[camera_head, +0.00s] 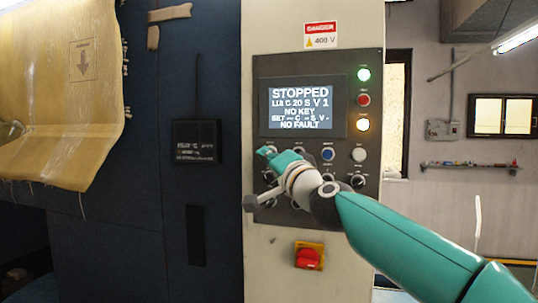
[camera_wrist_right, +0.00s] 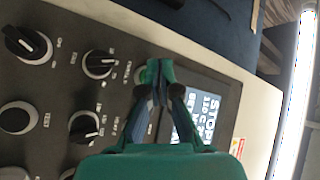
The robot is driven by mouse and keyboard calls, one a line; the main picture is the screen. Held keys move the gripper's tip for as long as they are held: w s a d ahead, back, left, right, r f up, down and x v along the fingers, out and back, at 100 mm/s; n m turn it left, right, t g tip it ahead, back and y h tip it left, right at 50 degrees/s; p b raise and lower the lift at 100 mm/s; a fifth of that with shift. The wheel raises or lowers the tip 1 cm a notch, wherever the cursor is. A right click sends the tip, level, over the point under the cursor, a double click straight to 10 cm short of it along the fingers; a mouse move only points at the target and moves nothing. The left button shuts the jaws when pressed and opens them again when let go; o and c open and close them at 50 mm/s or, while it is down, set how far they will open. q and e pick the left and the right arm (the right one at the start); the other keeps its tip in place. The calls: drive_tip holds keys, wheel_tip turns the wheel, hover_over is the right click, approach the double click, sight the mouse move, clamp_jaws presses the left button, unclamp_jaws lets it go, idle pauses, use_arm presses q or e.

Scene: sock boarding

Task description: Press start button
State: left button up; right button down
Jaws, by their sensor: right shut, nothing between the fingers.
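The control panel (camera_head: 300,95) is a dark plate on a pale cabinet. Its screen (camera_head: 303,105) reads STOPPED, NO KEY and NO FAULT. My right gripper (camera_head: 267,152) is shut and empty, its teal fingertips at the panel's left side just below the screen. In the right wrist view the closed fingertips (camera_wrist_right: 155,72) are in front of the panel beside the screen (camera_wrist_right: 205,110). I cannot tell whether they touch it. A blue button (camera_head: 328,154) and a white button (camera_head: 358,155) show right of the gripper. No start label is readable, and the gripper hides part of the panel.
A green lamp (camera_head: 364,74), a red button (camera_head: 363,100) and a yellow lamp (camera_head: 363,125) line the panel's right side. Black knobs (camera_wrist_right: 98,63) lie near the fingers. A red switch (camera_head: 308,256) sits below the panel. Yellow cloth (camera_head: 65,95) hangs at left.

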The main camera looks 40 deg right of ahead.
drive_tip(key=shift+w+d, duration=0.25)
drive_tip(key=shift+d, duration=0.3)
idle(0.7)
drive_tip(key=shift+a+r, duration=0.1)
drive_tip(key=shift+a, duration=0.1)
drive_tip(key=shift+s+a, duration=0.4)
drive_tip(key=shift+a, duration=0.2)
drive_tip(key=a+p, duration=0.1)
drive_tip(key=s+a+p, duration=0.1)
drive_tip(key=a, duration=0.1)
drive_tip(key=s+a+p, duration=0.1)
drive_tip(key=shift+s+a, duration=0.15)
drive_tip(key=shift+a, duration=0.05)
idle(0.4)
